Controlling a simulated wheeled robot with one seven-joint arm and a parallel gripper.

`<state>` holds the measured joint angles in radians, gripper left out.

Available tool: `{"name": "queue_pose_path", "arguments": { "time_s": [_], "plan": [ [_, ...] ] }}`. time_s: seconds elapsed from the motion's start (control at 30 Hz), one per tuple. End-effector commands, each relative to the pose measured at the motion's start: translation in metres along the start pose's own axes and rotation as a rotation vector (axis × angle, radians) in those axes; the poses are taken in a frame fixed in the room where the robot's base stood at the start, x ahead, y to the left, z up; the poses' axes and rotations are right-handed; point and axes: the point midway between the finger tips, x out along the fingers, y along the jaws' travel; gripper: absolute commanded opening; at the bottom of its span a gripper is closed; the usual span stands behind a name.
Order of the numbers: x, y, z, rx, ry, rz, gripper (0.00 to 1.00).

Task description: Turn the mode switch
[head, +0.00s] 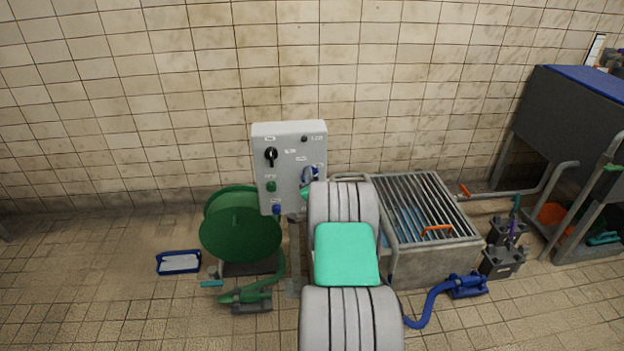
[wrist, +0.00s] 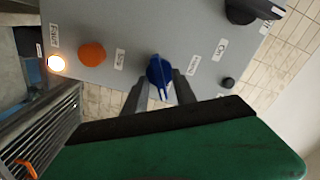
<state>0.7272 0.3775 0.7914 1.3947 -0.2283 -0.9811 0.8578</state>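The mode switch appears to be the blue rotary knob (wrist: 160,72) in the middle of the wrist view, mounted on a grey control panel (wrist: 190,25) with small labels around it. Its narrow handle points toward the bottom of that picture. My gripper (wrist: 161,84) has its two dark fingers apart, one on each side of the knob. The gap looks wider than the handle, and I cannot tell whether either finger touches it. In the head view, a blue knob (head: 308,174) shows at the panel's right edge, partly hidden by my arm.
Close by on the panel are an orange button (wrist: 92,54), a lit lamp (wrist: 56,64), a black button (wrist: 227,82) and a black rotary switch (head: 271,156). A grated basin (head: 430,205) stands right of the panel, and a green hose reel (head: 240,225) stands left.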

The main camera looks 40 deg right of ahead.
Motion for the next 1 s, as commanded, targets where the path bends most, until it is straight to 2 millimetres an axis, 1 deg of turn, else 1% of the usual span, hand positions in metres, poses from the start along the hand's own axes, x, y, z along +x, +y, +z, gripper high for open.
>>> {"name": "queue_pose_path", "arguments": {
  "time_s": [0.1,0.5,1.0],
  "plan": [
    [-0.0002,-0.0003,0.0001,0.0,0.0,0.0,0.32],
    [-0.0005,-0.0003,0.0002,-0.001,-0.001,0.0,0.0],
    [-0.0006,0.0001,0.0005,-0.005,-0.001,0.0,0.0]
  ]
}}
